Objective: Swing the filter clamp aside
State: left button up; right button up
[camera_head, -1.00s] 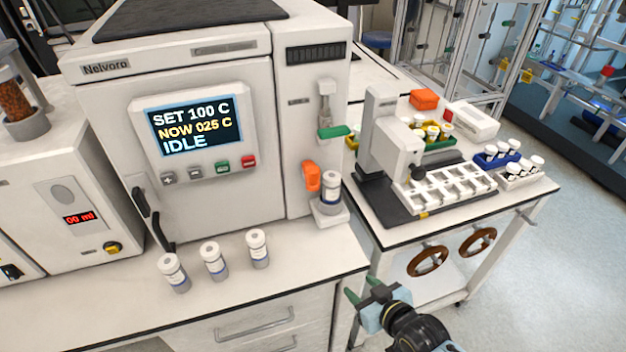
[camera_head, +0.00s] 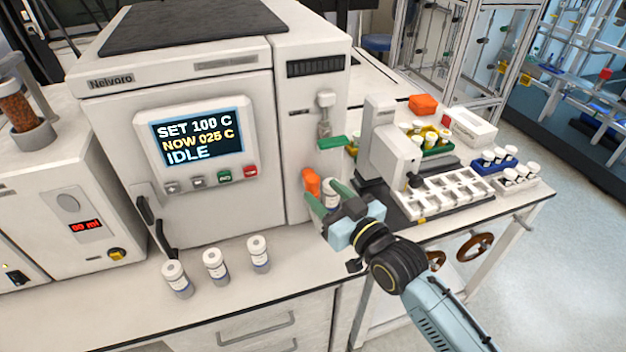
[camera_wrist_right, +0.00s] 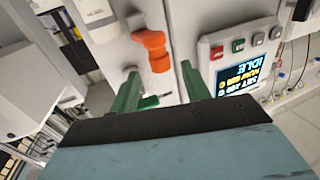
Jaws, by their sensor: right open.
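On the right column of the white reactor (camera_head: 190,120), an orange handle (camera_head: 311,182) sticks out above a small vial stand. Higher up, a green lever (camera_head: 333,142) sits below a grey fitting (camera_head: 325,112). I cannot tell which of the two is the filter clamp. My right gripper (camera_head: 325,196) is open, with green fingers just in front of the orange handle and the vial (camera_head: 331,187), which it partly hides. In the right wrist view, the orange handle (camera_wrist_right: 155,50) lies beyond the open fingertips, and the green lever (camera_wrist_right: 149,102) shows between the fingers. My left gripper is not in view.
Several capped vials (camera_head: 215,264) stand on the bench in front of the reactor. A side cart at right carries a grey-white instrument (camera_head: 392,150), a white rack (camera_head: 450,190) and other vials. The bench front between the vials and my right arm is clear.

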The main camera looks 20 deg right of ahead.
aim_at(317, 186)
jog(key=x, duration=0.5)
jog(key=shift+s, duration=0.1)
grip_shut()
